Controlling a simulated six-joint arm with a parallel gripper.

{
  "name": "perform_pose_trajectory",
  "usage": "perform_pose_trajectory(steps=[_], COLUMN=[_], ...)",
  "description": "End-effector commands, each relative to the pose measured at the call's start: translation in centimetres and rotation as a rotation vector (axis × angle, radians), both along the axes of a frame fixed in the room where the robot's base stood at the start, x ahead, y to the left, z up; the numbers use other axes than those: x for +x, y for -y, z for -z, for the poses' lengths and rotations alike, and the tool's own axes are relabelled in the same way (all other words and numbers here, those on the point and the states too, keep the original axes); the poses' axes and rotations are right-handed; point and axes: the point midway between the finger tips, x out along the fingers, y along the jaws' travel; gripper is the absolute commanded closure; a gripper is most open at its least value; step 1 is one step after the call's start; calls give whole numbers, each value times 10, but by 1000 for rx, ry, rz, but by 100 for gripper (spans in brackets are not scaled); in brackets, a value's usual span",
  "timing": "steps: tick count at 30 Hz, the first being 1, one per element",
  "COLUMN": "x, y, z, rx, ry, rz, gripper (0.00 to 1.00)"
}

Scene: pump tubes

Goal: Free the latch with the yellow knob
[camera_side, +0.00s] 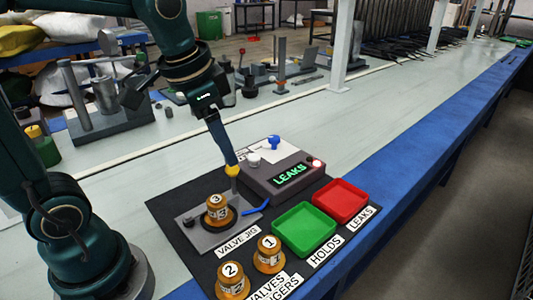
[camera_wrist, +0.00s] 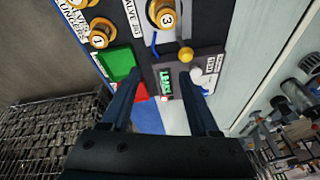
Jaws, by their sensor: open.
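The yellow knob (camera_side: 232,171) stands at the back edge of the grey valve jig (camera_side: 192,236), near the control box. A brass valve marked 3 (camera_side: 217,209) sits upright in the jig. My gripper (camera_side: 231,160) is open and points down, its fingertips close to the knob. In the wrist view the yellow knob (camera_wrist: 185,55) shows just beyond the tip of the right finger of my gripper (camera_wrist: 161,73). I cannot tell whether a finger touches it. Nothing is between the fingers. The latch itself is not clearly visible.
A blue lever (camera_side: 257,208) lies beside the jig. A green tray (camera_side: 305,228) and red tray (camera_side: 342,200) are empty. Valves 1 (camera_side: 269,255) and 2 (camera_side: 232,281) stand in front.

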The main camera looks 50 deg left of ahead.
Motion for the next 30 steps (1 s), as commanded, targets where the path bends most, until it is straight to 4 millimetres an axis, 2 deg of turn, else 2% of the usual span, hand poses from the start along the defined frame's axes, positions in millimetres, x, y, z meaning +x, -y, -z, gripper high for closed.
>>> perform_pose_trajectory(steps=[3, 6, 10, 15, 20, 30], x=[24, 39, 50, 51, 49, 49], y=[-16, -29, -43, -52, -55, -54], z=[16, 34, 58, 80, 93, 132], rx=[2, -5, -20, -41, -47, -46], ry=[-86, -155, -227, -291, -314, -312], rz=[5, 3, -19, -49, -60, -61], gripper=[39, 39, 39, 39, 39, 39])
